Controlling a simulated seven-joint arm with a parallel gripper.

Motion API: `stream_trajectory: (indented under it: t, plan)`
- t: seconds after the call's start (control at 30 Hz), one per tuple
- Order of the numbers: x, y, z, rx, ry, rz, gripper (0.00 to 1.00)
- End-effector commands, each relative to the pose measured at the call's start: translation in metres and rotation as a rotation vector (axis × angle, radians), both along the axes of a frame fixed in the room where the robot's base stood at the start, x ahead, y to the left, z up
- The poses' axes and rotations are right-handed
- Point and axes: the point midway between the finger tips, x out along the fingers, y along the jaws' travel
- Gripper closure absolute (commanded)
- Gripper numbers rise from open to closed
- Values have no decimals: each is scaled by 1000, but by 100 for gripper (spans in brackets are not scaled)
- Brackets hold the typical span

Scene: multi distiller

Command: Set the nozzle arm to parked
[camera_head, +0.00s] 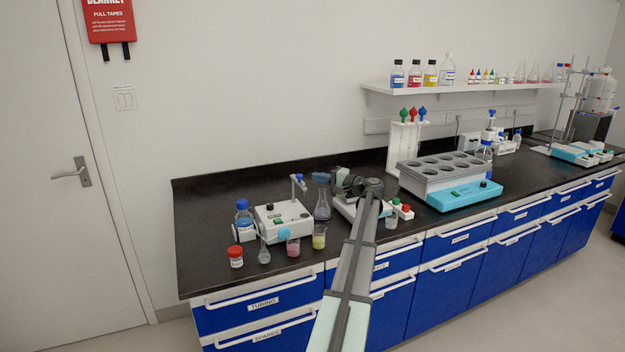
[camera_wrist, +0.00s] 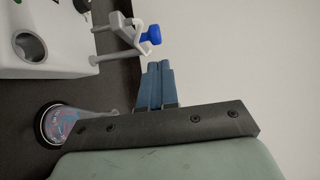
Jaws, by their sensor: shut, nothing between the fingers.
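The nozzle arm (camera_head: 294,187) is a thin grey post with a short cross arm and a blue end piece, standing at the back of a white benchtop device (camera_head: 283,222). In the wrist view the nozzle arm (camera_wrist: 118,28) with its blue knob (camera_wrist: 151,35) lies just beyond my fingertips. My gripper (camera_head: 317,177) has blue fingers, pressed together and empty. It is to the right of the nozzle arm, at about the height of its top, with a small gap between. The fingers also show in the wrist view (camera_wrist: 157,70).
A flask (camera_head: 322,206) stands below my gripper. A blue-capped bottle (camera_head: 243,218), a red-lidded jar (camera_head: 235,256) and beakers (camera_head: 319,238) surround the device. A turquoise-based block with wells (camera_head: 463,191) stands right. The bench left of the bottle is clear.

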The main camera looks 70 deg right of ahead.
Motion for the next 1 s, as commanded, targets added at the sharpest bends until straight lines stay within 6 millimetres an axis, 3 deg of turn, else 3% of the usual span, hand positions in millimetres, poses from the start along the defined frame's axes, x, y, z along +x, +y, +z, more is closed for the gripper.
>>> stream_trajectory:
  t: [0.03, 0.3, 0.5, 0.73, 1.0]
  plan:
    - [-10, -8, 0, 0, 0, -2, 100]
    - [-62, 11, 0, 0, 0, -2, 100]
    - [-89, 18, 0, 0, 0, -1, 100]
    - [-103, 21, 0, 0, 0, 0, 100]
    - [-101, 21, 1, -7, 1, -1, 100]
